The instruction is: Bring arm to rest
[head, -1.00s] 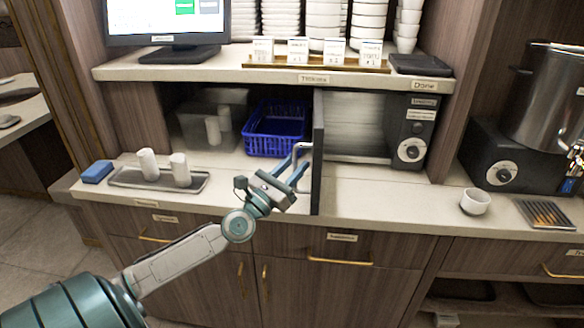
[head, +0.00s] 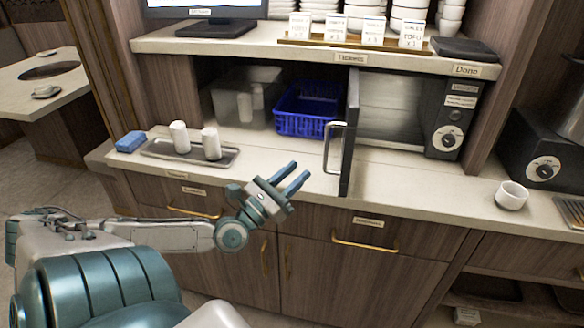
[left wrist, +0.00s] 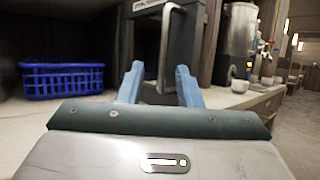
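My left gripper (head: 291,178) is open and empty in the head view. It hangs in front of the counter's front edge, to the left of the open oven door (head: 350,130) and apart from its handle (head: 333,148). In the left wrist view its two blue fingers (left wrist: 158,85) stand apart with nothing between them, and the oven door (left wrist: 152,50) shows beyond them. My left arm reaches in from the lower left, bent low. My right gripper is not in view.
The steamer oven (head: 400,110) stands with its door swung open over the counter (head: 420,195). A blue basket (head: 305,125), a tray (head: 222,162) with two white cylinders, a blue sponge (head: 131,141) and a white cup (head: 511,195) are on the counter. Free floor lies left.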

